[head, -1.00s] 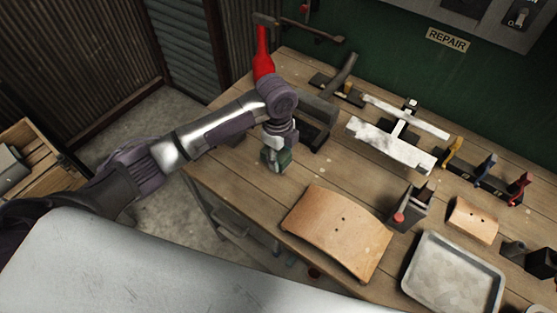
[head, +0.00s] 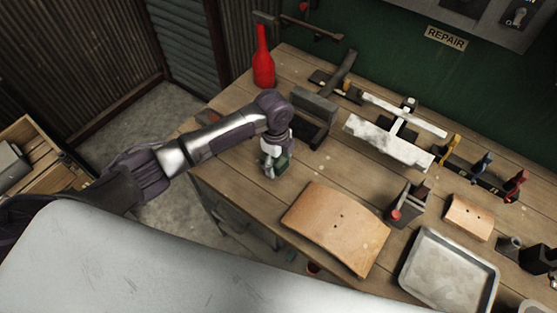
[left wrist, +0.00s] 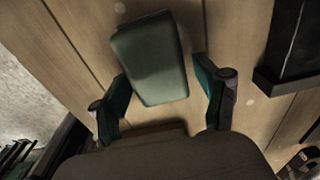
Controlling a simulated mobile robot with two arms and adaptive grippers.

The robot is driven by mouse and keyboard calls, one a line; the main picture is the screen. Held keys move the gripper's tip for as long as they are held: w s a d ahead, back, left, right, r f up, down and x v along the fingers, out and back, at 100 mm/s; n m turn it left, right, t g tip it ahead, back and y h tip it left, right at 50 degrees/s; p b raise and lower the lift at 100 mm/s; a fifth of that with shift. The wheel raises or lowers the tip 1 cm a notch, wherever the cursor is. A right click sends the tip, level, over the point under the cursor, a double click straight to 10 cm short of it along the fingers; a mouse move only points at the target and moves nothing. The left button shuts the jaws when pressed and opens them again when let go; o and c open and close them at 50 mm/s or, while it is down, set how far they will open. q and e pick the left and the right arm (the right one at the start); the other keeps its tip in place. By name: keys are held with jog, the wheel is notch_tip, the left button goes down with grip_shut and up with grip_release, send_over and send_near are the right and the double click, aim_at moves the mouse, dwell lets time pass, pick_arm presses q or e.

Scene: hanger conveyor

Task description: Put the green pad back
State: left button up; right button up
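The green pad (left wrist: 155,58) is a dark green, rounded block seen close up in the left wrist view. It also shows beside my left gripper in the head view (head: 282,162). My left gripper (left wrist: 160,70) has its two teal-lined fingers on either side of the pad's near part. Narrow strips of wood show between each fingertip and the pad, so the fingers look apart and not closed on it. In the head view my left gripper (head: 271,170) points down low over the bench's left part. My right gripper is not in view.
The wooden bench (head: 240,175) holds a curved tan board (head: 337,228), a metal tray (head: 450,275), a black holder (head: 312,125) just behind my gripper, a white-topped stand (head: 385,148) and a red bottle (head: 263,62). Bare wood lies left of the gripper.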

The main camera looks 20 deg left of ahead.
pick_arm(q)
jog(key=shift+r, duration=0.6)
notch_tip(320, 180, up, 11)
jog(key=b, duration=0.2)
jog(key=shift+a, duration=0.35)
jog(key=shift+w, duration=0.1)
